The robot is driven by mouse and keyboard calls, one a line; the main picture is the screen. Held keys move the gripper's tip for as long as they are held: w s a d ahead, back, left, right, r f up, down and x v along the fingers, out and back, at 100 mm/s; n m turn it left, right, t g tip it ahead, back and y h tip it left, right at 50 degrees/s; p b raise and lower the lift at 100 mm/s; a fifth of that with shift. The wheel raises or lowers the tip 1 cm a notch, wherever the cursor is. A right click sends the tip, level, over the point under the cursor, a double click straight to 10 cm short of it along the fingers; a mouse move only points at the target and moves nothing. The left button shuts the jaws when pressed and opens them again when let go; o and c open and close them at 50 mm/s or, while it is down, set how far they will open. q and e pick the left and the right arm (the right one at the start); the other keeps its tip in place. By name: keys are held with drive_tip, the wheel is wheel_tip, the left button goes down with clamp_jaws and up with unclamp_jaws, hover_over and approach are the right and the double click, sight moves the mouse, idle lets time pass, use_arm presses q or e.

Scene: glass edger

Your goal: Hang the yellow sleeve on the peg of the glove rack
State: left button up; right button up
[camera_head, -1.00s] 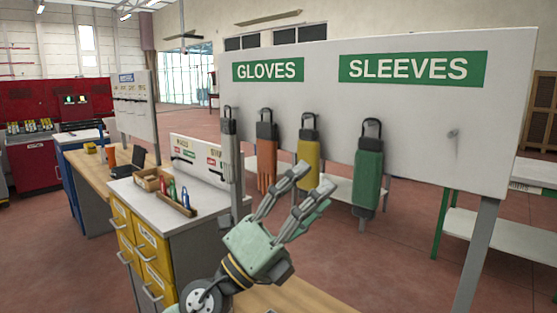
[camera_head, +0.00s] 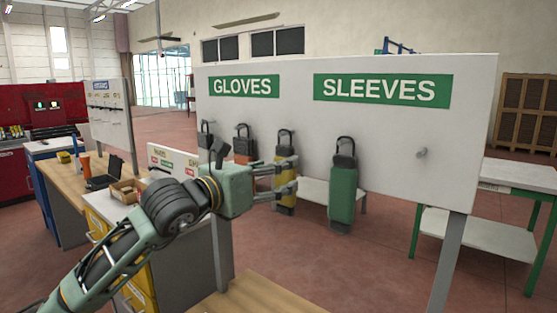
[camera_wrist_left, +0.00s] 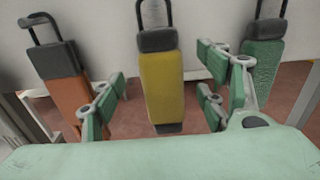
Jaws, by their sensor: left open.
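The yellow sleeve (camera_head: 287,179) hangs upright by its dark handle on the white rack board (camera_head: 380,185), between an orange item and a green one. A bare peg (camera_head: 421,152) sticks out of the board at the right, below the SLEEVES sign. My left gripper (camera_head: 291,178) is open in front of the yellow sleeve and partly covers it. In the left wrist view, the yellow sleeve (camera_wrist_left: 163,85) stands between the spread fingers, with a gap on both sides. My right gripper is not in view.
A green sleeve (camera_head: 342,195) hangs close to the right of the yellow one. An orange glove (camera_wrist_left: 68,105) hangs close to its left, and a grey item (camera_head: 206,135) beyond that. A white-topped table (camera_head: 515,175) stands at the right. A drawer cabinet is at the lower left.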

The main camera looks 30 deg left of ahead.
use_arm(q)
drive_tip(key=w, duration=0.1)
drive_tip(key=w+p, duration=0.1)
drive_tip(key=w, duration=0.1)
drive_tip(key=shift+d, duration=0.2)
drive_tip(key=shift+s, duration=0.1)
drive_tip(key=c, duration=1.2)
drive_tip(key=shift+c, duration=0.2)
drive_tip(key=shift+r, duration=0.15)
drive_tip(key=shift+r, duration=0.4)
